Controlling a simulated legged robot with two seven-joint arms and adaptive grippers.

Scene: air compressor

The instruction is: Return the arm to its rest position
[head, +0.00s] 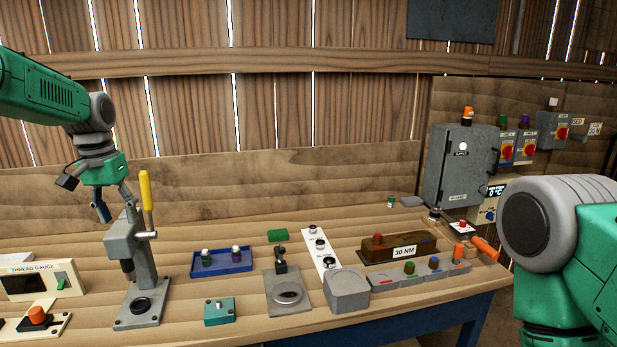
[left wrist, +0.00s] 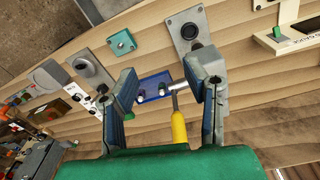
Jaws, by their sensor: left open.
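My left arm (head: 45,90) comes in from the upper left, and its gripper (head: 114,203) hangs beside the upper part of a grey lever press with a yellow handle (head: 146,190). In the left wrist view the gripper (left wrist: 165,82) is open, its two blue-grey fingers spread wide with nothing clasped. The yellow handle (left wrist: 179,128) shows in the gap between the fingers there; whether a finger touches the press is unclear. My right arm (head: 570,240) shows at the right edge; its gripper is out of view.
A blue tray (head: 207,269) with two small bottles stands right of the press. A thread gauge (head: 38,281) is left of it. A teal block (head: 219,312), a grey fixture (head: 287,299) and a brown 30 NM block (head: 372,250) stand along the bench. The space above the bench's middle is clear.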

